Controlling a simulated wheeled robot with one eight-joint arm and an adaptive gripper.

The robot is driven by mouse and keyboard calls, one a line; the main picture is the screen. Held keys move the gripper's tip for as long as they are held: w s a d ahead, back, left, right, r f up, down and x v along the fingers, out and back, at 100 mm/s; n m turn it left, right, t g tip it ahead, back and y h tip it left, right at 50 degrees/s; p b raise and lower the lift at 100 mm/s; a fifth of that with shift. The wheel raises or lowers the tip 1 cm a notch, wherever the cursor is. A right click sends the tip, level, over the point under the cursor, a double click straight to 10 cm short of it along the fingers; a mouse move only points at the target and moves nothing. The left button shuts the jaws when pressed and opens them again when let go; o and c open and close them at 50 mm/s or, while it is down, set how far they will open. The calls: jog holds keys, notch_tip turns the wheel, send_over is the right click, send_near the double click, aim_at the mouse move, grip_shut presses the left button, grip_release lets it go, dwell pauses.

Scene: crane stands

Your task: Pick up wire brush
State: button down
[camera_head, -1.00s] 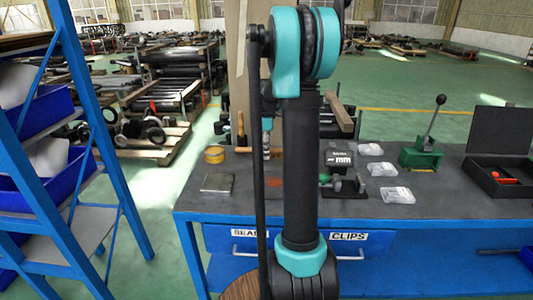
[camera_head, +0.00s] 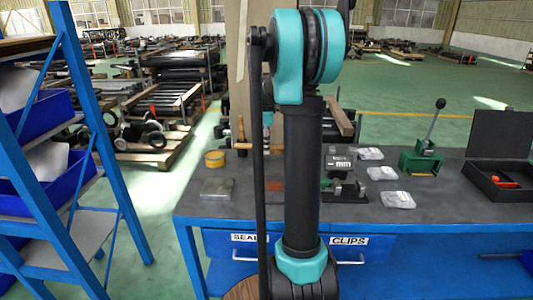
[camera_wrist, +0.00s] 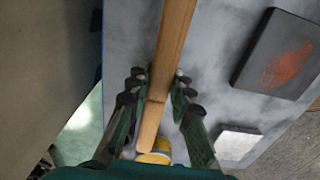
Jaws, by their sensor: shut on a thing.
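The wire brush (camera_wrist: 172,45) shows in the wrist view as a long, light wooden bar running from the top edge down between the fingers. My gripper (camera_wrist: 160,80) is shut on it, with dark finger pads on both sides of the wood. No bristles show, and the far end of the bar is cut off by the frame. In the head view my own arm hides most of the gripper and the brush.
A yellow roll (camera_head: 215,158), a wooden-handled tool (camera_head: 241,130) and a flat plate (camera_head: 217,187) are on the grey bench (camera_head: 430,208). Clear packets (camera_head: 397,199), a green lever press (camera_head: 421,155) and an open black case (camera_head: 499,178) lie right. A blue rack (camera_head: 88,90) stands left.

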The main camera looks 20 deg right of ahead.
notch_tip(320, 180, up, 16)
jog(key=shift+r, duration=0.15)
dwell(0.3)
jog(key=c, duration=1.9)
grip_release()
grip_shut()
jog(key=shift+a, duration=0.1)
